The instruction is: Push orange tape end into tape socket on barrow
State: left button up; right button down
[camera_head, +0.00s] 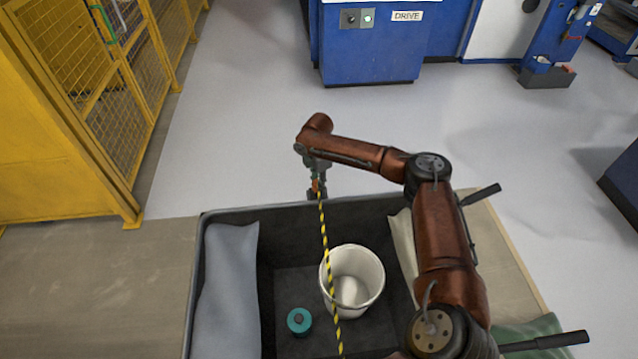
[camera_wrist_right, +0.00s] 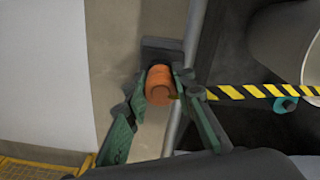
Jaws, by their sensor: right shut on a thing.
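The orange tape end (camera_wrist_right: 159,85) sits between the fingertips of my right gripper (camera_wrist_right: 161,92), which is shut on it. In the head view my right gripper (camera_head: 317,188) hangs at the far rim of the barrow (camera_head: 270,210), pointing down. A yellow and black striped tape (camera_head: 325,240) runs from the gripper back across the barrow. In the wrist view a dark block (camera_wrist_right: 162,48) lies right beyond the orange end, near the barrow rim. It may be the tape socket; I cannot tell whether the orange end touches it. My left gripper is out of view.
Inside the barrow are a white bucket (camera_head: 370,265), a teal roll (camera_head: 299,321) and a grey cloth (camera_head: 228,290) over the left side. A yellow fence (camera_head: 120,90) stands left and a blue machine (camera_head: 370,50) beyond. The floor between is clear.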

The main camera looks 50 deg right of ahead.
jog(key=shift+f, duration=0.35)
jog(key=c, duration=1.5)
grip_release()
jog(key=shift+c, duration=0.2)
notch_tip(320, 180, up, 12)
jog(key=shift+f, duration=0.1)
